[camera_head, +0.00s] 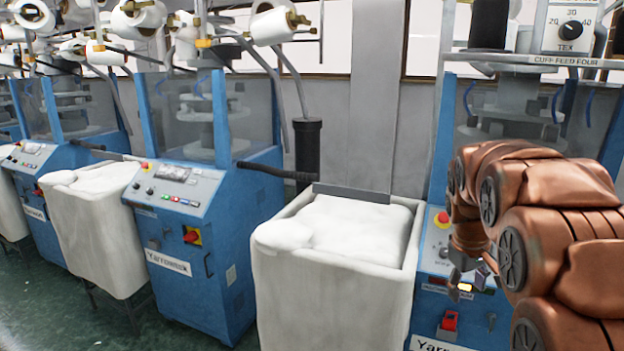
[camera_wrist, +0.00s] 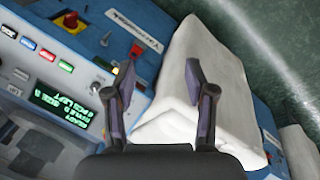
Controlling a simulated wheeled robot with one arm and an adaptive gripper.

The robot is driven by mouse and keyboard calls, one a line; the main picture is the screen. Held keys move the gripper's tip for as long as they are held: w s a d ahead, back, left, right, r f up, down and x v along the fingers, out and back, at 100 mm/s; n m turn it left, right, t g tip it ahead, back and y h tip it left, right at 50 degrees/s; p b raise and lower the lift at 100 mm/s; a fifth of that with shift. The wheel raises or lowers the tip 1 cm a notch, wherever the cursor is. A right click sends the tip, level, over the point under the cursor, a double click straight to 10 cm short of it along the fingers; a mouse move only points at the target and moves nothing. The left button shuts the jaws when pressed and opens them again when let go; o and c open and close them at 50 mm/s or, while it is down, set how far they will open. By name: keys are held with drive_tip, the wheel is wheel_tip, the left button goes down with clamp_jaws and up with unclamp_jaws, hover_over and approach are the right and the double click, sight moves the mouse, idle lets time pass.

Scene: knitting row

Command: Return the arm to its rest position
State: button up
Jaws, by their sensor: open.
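My copper-coloured arm is folded at the right of the head view, in front of the right-hand blue knitting machine (camera_head: 432,270). My gripper (camera_head: 464,278) hangs below it by that machine's control panel, small and partly hidden by the arm. In the wrist view my gripper (camera_wrist: 162,85) shows two dark fingers spread apart with nothing between them. Beyond the fingers are the machine's panel (camera_wrist: 60,65) with a lit green display and coloured buttons, and a white bin (camera_wrist: 232,95). I cannot tell the exact distance to the panel.
A white bin (camera_head: 330,290) full of white fabric stands left of my gripper. Another blue machine (camera_head: 205,270) and a second filled bin (camera_head: 95,235) stand further left. A dial box (camera_head: 569,28) is above my arm. Green floor (camera_head: 55,305) shows at the lower left.

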drive_tip(key=s+a+f+m+g, duration=0.1)
drive_tip(key=s+a, duration=0.3)
drive_tip(key=s, duration=0.7)
drive_tip(key=s+a+f+m+g+y, duration=0.1)
drive_tip(key=s+a+f, duration=0.3)
drive_tip(key=s, duration=0.8)
drive_tip(key=s+a+f+m+g+y, duration=0.1)
drive_tip(key=s+a+f, duration=0.1)
drive_tip(key=s+a, duration=0.4)
drive_tip(key=s, duration=0.5)
drive_tip(key=shift+s+f, duration=0.3)
